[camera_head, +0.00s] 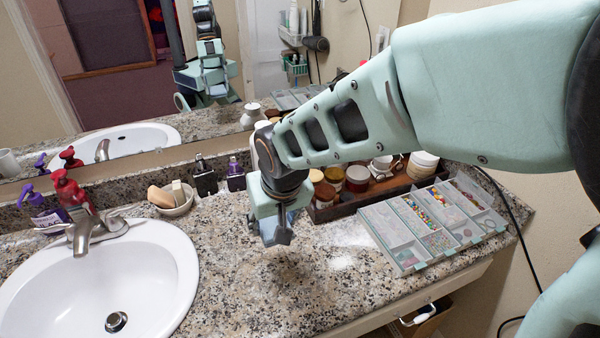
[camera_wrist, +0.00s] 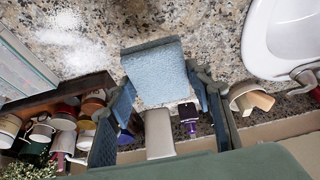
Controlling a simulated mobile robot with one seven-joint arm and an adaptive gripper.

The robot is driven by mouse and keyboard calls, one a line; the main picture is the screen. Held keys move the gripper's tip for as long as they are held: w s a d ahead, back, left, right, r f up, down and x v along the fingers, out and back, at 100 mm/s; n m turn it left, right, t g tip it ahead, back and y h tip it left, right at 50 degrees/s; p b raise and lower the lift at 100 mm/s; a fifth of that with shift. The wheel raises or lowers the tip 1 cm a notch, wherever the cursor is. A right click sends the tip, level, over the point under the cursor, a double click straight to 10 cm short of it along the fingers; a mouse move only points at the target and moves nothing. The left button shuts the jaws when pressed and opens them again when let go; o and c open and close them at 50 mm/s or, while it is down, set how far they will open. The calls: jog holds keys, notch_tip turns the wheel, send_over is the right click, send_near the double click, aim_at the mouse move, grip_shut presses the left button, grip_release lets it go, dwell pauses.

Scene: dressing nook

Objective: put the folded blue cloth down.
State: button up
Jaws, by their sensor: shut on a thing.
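My gripper (camera_head: 277,232) hangs fingers-down over the speckled granite counter (camera_head: 245,290), between the sink and the bead trays. In the wrist view my gripper (camera_wrist: 160,88) is shut on the folded blue cloth (camera_wrist: 158,74), a light blue, textured, roughly square pad between the two fingers. In the head view the cloth is mostly hidden by the fingers. A dark shadow lies on the counter below the gripper, and the cloth appears to be held above the surface.
The white sink (camera_head: 160,275) is at left, with soap bottles (camera_head: 72,190) behind it. A soap dish (camera_head: 176,202) and dark bottles (camera_head: 205,177) stand at the back. A wooden tray of jars (camera_head: 322,213) and compartment trays (camera_head: 392,236) are at right. The counter's front middle is clear.

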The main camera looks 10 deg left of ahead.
jog(key=shift+w+f, duration=0.1)
jog(key=shift+w, duration=0.25)
jog(key=w+a+f, duration=0.1)
jog(key=w+f, duration=0.2)
jog(key=w, duration=0.1)
jog(key=w+a+f+b, duration=0.1)
jog(key=w+a+f, duration=0.1)
jog(key=w+f, duration=0.1)
jog(key=w+a+f, duration=0.1)
jog(key=w+f, duration=0.2)
jog(key=w, duration=0.2)
jog(key=shift+a, duration=0.25)
jog(key=shift+w+f, duration=0.1)
jog(key=shift+f, duration=0.15)
jog(key=shift+w+a+f+b, duration=0.15)
jog(key=shift+f+b, duration=0.25)
jog(key=shift+f, duration=1.2)
jog(key=shift+f+b, duration=0.3)
jog(key=shift+b, duration=0.05)
jog(key=o, duration=1)
jog(key=shift+f, duration=0.1)
